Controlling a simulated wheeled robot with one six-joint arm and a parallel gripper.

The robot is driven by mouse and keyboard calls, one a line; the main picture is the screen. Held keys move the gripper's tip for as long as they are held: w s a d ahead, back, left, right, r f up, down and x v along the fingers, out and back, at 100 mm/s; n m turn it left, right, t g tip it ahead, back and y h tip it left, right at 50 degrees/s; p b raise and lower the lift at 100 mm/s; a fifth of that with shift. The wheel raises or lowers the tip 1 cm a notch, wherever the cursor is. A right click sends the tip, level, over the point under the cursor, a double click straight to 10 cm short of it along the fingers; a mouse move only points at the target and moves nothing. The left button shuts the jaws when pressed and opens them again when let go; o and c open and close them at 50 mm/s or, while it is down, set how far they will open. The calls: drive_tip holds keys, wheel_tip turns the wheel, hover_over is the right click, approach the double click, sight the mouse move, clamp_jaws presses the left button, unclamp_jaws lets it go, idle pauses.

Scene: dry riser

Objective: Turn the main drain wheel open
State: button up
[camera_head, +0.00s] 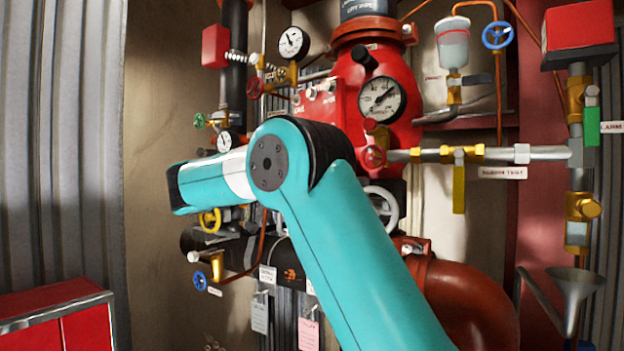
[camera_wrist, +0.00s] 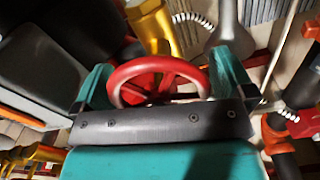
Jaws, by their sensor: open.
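A red handwheel (camera_wrist: 152,65) with spokes lies between the two teal fingers of my gripper (camera_wrist: 160,70) in the wrist view. The fingers are apart, one on each side of the wheel. I cannot tell whether they touch its rim. A brass-coloured valve body (camera_wrist: 152,24) is behind the wheel. In the head view my teal arm crosses the middle and hides part of the pipework; my gripper does not show there. That view has a red wheel (camera_head: 373,157) under the large gauge and another red wheel (camera_head: 254,88) at upper left. No label marks the main drain wheel legibly.
A red riser valve with a large gauge (camera_head: 382,99) stands behind my arm. Blue (camera_head: 497,35), green (camera_head: 199,120), yellow (camera_head: 210,220) and white (camera_head: 381,208) wheels crowd around. A funnel (camera_head: 575,285) is at right, a red cabinet (camera_head: 57,315) at lower left.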

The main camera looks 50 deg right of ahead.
drive_tip(key=shift+c, duration=0.5)
drive_tip(key=shift+d, duration=0.1)
drive_tip(key=c, duration=0.7)
